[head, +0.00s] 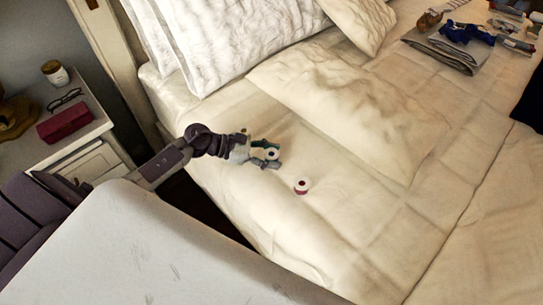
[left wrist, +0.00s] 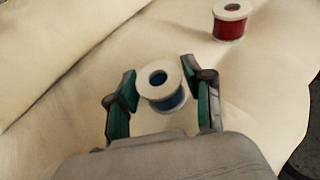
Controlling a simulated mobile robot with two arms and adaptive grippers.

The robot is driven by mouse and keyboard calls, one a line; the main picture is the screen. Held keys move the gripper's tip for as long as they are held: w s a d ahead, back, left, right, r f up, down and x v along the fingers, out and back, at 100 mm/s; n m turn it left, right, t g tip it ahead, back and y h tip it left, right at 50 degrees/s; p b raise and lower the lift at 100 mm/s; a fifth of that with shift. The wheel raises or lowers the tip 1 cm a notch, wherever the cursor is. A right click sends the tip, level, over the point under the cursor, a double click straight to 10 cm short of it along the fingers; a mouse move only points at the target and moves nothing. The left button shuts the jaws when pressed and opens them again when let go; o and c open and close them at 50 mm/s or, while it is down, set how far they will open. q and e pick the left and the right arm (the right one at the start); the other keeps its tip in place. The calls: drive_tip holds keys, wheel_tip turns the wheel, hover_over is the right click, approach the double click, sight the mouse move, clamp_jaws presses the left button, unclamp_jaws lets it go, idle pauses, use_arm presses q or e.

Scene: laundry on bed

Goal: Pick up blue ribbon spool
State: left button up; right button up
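The blue ribbon spool (left wrist: 164,92), with white flanges, stands upright on the bed between the fingers of my left gripper (left wrist: 158,80). The fingers are apart, one on each side of the spool, with a small gap showing on the left side. In the head view, the spool (head: 272,153) shows its white top between the fingers of my left gripper (head: 269,155), near the bed's side edge. My right gripper is not in view.
A red ribbon spool (left wrist: 230,22) stands close by; it also shows in the head view (head: 301,186). A pillow (head: 350,110) lies beyond. A nightstand (head: 75,143) with a red case (head: 64,122) stands left of the bed. Folded clothes (head: 440,50) lie far right.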

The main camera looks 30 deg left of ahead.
use_arm(q)
drive_tip(key=c, duration=0.4)
